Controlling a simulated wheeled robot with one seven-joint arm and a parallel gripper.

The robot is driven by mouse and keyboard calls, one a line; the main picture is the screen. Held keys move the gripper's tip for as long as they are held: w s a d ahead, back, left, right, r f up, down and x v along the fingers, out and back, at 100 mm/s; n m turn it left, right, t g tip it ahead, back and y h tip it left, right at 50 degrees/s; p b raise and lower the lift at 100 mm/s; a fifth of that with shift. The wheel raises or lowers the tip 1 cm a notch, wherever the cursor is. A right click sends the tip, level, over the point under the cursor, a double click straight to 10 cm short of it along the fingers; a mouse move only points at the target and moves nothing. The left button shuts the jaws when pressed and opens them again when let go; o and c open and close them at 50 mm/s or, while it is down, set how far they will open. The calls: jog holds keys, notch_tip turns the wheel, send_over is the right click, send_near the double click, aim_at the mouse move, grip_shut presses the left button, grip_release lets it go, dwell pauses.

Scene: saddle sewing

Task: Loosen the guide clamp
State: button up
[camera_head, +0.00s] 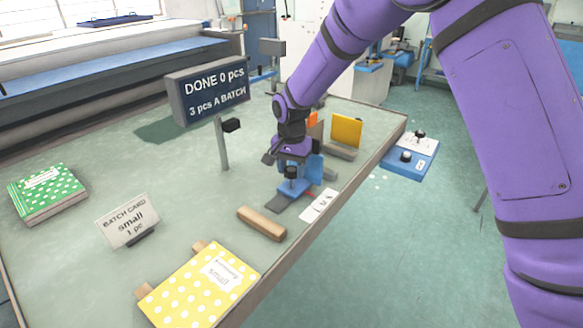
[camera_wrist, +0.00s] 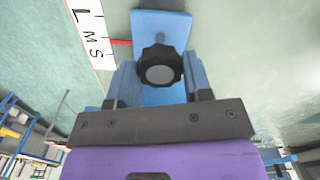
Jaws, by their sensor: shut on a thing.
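The guide clamp is a blue guide (camera_head: 291,187) with a black round knob (camera_head: 291,172), near the right edge of the table. In the wrist view the knob (camera_wrist: 160,66) stands in front of a blue plate (camera_wrist: 160,25). A red pointer (camera_wrist: 121,42) lies beside the M mark of a white L-M-S scale (camera_wrist: 92,38). The exact finger contact is partly hidden.
A wooden bar (camera_head: 262,223) and a yellow dotted stack (camera_head: 200,287) lie in front. A batch card (camera_head: 128,221) reading small, a green dotted stack (camera_head: 47,193) and a sign (camera_head: 210,90) stand left. An orange-yellow block (camera_head: 346,130) stands behind. A blue box (camera_head: 410,158) sits beyond the table edge.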

jog(key=n, duration=0.4)
jog(key=shift+n, duration=0.4)
jog(key=n, duration=1.1)
jog(key=shift+n, duration=2.5)
jog(key=o, duration=0.9)
